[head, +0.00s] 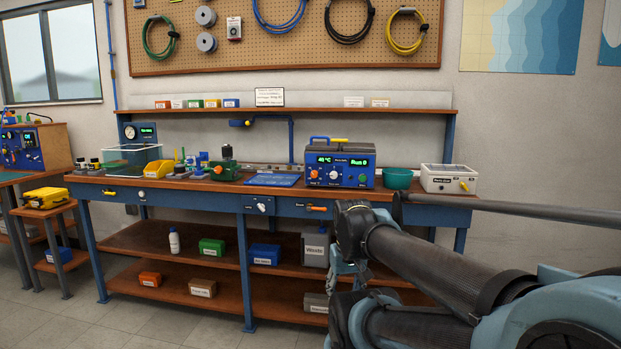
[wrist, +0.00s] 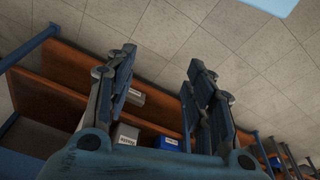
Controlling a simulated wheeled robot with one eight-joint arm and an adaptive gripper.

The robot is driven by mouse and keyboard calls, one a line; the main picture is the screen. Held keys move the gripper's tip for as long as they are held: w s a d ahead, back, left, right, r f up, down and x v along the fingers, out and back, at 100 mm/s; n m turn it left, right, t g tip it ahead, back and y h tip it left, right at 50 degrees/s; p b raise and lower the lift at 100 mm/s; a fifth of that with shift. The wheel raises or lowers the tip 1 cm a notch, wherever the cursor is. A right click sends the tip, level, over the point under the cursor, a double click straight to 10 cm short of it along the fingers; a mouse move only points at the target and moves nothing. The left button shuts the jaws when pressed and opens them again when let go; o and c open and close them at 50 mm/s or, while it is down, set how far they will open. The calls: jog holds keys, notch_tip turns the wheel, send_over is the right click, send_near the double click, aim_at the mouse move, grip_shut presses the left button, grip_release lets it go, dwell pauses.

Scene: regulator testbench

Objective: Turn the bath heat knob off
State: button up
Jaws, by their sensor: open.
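A blue control unit (head: 340,165) stands on the workbench, right of centre, with lit green displays. A row of small knobs runs along its front: an orange knob (head: 314,174), a white-pointer knob (head: 334,175) and a green knob (head: 362,178). Another knob (head: 261,208) sits on a plate on the bench's front edge. The labels are too small to tell which knob is the bath heat one. My gripper (wrist: 160,68) is open and empty in the wrist view, its fingers apart over floor and shelves. It is away from the knobs, which that view does not show.
A green bowl (head: 397,178) and a white box (head: 448,179) stand right of the unit. A clear tank (head: 130,155) and a yellow bin (head: 158,168) stand at the bench's left. Lower shelves (head: 200,249) hold boxes. My arm covers the bench's lower right. Floor at front left is clear.

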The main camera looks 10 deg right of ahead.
aim_at(313, 174)
jog(key=w+d+r+n+t+h, duration=0.1)
jog(key=w+r+h, duration=0.1)
jog(key=w+r, duration=0.45)
jog(key=w+d+r+t+h, duration=0.1)
jog(key=w+r+t+h, duration=0.15)
jog(key=w, duration=0.65)
jog(key=w+d+r+n+h, duration=0.1)
jog(key=w+r+h, duration=0.1)
jog(key=w+r, duration=0.45)
jog(key=w+a+r+n+t+h, duration=0.1)
jog(key=w+a+r+t, duration=0.25)
jog(key=w+a, duration=0.55)
jog(key=w+a+r+n+t+h, duration=0.1)
jog(key=w+a+r+t+h, duration=0.25)
jog(key=w, duration=0.85)
jog(key=shift+y, duration=0.9)
jog(key=x, duration=1.1)
jog(key=a+x, duration=0.1)
jog(key=x, duration=0.4)
jog(key=shift+w+f, duration=0.3)
jog(key=shift+w, duration=0.25)
jog(key=c, duration=1.1)
